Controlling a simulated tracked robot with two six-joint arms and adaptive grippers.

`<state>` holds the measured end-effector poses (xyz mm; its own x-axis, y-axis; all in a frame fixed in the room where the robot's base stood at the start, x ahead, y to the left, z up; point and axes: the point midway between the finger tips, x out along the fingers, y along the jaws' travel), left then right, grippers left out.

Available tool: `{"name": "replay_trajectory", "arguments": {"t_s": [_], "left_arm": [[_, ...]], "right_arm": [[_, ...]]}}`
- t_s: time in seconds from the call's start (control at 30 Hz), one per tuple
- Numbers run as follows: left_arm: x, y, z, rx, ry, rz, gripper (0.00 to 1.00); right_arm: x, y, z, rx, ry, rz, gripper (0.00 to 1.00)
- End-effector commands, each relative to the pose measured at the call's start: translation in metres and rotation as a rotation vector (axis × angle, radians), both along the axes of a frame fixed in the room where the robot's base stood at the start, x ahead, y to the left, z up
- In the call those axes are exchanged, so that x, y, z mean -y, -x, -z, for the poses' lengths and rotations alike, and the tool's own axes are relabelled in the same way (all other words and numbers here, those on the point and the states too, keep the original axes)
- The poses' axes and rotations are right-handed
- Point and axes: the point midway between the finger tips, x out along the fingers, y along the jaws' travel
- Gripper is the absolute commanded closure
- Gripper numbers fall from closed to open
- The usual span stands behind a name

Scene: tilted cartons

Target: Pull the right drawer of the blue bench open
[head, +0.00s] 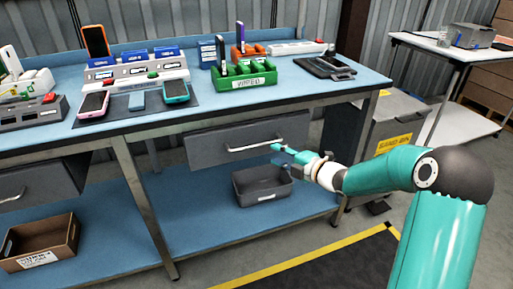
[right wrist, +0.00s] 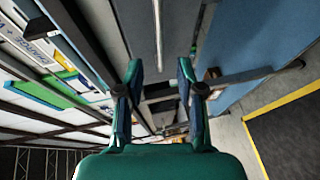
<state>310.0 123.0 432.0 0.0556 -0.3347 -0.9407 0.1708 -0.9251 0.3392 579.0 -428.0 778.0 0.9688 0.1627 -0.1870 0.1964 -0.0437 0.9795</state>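The right drawer (head: 215,150) is a grey front under the blue bench (head: 215,128), with a silver bar handle (head: 250,146). It looks shut or nearly so. My right gripper (head: 279,153) is in front of the drawer's right part, by the handle's right end. In the right wrist view the fingers (right wrist: 160,66) are open with nothing between them. The handle (right wrist: 158,35) runs lengthwise in line with the gap, seemingly beyond the fingertips. I cannot tell the exact distance. My left gripper is out of view.
A second grey drawer (head: 40,188) is at the left. A grey bin (head: 262,186) and a cardboard box (head: 42,243) are below. Phones, a green rack (head: 243,78) and chargers stand on top. A sand bin (head: 390,125) is at the right. The floor in front is clear.

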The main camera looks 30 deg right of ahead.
Motion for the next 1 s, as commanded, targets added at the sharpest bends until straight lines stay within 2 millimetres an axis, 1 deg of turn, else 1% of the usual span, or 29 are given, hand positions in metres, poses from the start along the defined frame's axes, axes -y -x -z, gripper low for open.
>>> {"name": "replay_trajectory", "arguments": {"t_s": [0.03,0.2,0.3,0.43,0.5,0.63,0.93,1.0], "left_arm": [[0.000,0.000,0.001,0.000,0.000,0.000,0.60],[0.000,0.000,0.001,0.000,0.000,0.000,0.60],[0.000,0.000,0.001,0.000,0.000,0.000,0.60],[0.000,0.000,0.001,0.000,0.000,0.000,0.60],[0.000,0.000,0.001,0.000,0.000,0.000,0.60],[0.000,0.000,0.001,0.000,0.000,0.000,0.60],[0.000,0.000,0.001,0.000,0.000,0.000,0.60],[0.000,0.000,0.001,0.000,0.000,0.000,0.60]], "right_arm": [[-0.004,-0.013,0.003,0.000,-0.001,-0.004,0.63],[-0.010,-0.048,0.010,0.000,-0.001,-0.003,0.63],[-0.012,-0.066,0.014,0.000,-0.002,-0.002,0.63],[-0.015,-0.084,0.017,0.000,-0.001,-0.001,0.63],[-0.016,-0.090,0.018,-0.001,-0.001,0.000,0.63],[-0.016,-0.097,0.020,-0.001,-0.002,0.001,0.63],[-0.016,-0.098,0.020,-0.001,-0.001,0.002,0.63],[-0.016,-0.098,0.020,-0.001,-0.001,0.002,0.74]]}}
